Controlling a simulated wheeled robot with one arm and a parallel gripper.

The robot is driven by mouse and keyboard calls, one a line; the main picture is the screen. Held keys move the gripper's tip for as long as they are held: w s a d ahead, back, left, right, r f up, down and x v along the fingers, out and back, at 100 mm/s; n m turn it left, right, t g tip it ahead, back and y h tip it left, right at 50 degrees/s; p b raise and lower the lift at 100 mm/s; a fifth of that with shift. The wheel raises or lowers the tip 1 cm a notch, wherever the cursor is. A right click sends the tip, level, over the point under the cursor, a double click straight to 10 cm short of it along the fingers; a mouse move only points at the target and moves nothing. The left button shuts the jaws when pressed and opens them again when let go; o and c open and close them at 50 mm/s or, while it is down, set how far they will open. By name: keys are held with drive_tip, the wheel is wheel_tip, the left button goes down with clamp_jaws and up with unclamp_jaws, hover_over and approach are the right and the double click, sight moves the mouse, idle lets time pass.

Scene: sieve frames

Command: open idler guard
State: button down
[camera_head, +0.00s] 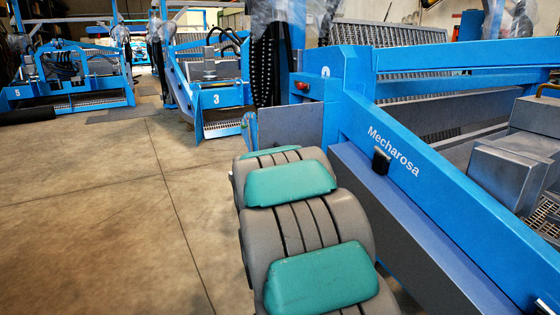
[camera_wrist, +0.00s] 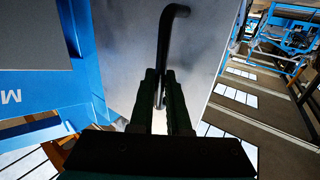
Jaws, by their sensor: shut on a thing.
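In the wrist view a black bent handle (camera_wrist: 164,38) stands out from a flat grey panel, which looks like the idler guard (camera_wrist: 122,65). My gripper (camera_wrist: 160,85) is shut on the lower part of this handle, with one dark finger on each side. In the head view a grey panel (camera_head: 291,128) at the end of the blue machine looks like the same guard. My grey and teal arm rises in front of it and hides my gripper there. How far the guard stands open cannot be told.
The blue Mecharosa machine (camera_head: 395,150) fills the right side, with a red button (camera_head: 302,86) near its corner. Blue machines marked 3 (camera_head: 216,98) and 5 (camera_head: 17,93) stand farther back. The concrete floor (camera_head: 90,220) at the left is clear.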

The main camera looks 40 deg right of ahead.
drive_tip(key=shift+d+r, duration=0.1)
drive_tip(key=c, duration=0.9)
unclamp_jaws()
drive_tip(key=v, duration=0.8)
